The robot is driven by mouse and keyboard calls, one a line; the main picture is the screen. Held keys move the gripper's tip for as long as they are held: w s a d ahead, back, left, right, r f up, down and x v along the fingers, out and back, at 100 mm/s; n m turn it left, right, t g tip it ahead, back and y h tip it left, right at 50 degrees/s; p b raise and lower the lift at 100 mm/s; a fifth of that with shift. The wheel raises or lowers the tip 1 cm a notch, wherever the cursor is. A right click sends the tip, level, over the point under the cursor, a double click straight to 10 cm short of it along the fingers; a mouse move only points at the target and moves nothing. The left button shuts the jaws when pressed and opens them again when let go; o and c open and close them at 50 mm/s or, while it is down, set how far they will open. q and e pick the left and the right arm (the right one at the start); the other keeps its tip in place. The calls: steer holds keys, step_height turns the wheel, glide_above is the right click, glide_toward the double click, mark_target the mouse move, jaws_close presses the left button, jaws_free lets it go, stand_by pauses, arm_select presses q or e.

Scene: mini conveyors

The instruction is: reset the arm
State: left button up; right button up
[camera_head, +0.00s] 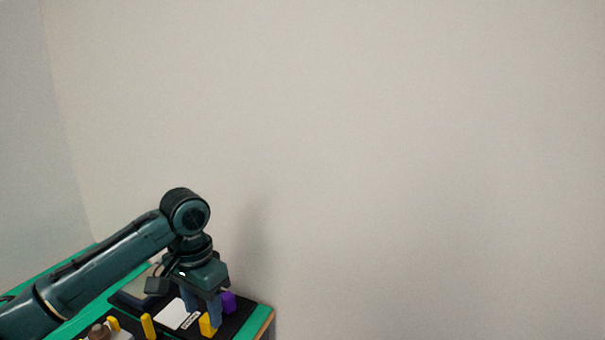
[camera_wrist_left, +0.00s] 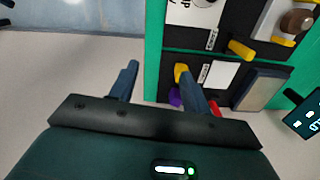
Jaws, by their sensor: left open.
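My left gripper (camera_head: 201,311) hangs fingers-down at the near-right end of the green-edged table (camera_head: 260,318) in the head view. In the left wrist view the yellow block (camera_wrist_left: 180,73) and purple block (camera_wrist_left: 175,97) are partly hidden by that finger. My right gripper is in neither view.
A black board (camera_head: 243,312) with white panels (camera_head: 172,314) lies on the table. A yellow peg (camera_head: 148,326) and a brown knob (camera_head: 97,331) stand on it. A red piece (camera_wrist_left: 215,107) shows in the left wrist view.

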arm_select(q)
steer(key=s+d+f+t+h+p, duration=0.1)
steer(key=s+d+f+t+h, duration=0.2)
steer(key=d+f, duration=0.4)
steer(key=s+d+f+t+h+p, duration=0.1)
steer(key=s+d+f+t+h, duration=0.3)
steer(key=f, duration=0.6)
steer(key=s+a+f+n+t+y+p, duration=0.1)
steer(key=s+a, duration=0.2)
steer(key=s, duration=0.4)
steer(key=s+a+f+n+t+y, duration=0.1)
steer(key=s+a+n+t+y, duration=0.1)
steer(key=s+a, duration=0.2)
steer(key=s, duration=0.3)
steer(key=shift+s+a+f+t+y+p, duration=0.25)
steer(key=shift+s+f+t+y+p, duration=0.05)
steer(key=shift+s+p, duration=0.1)
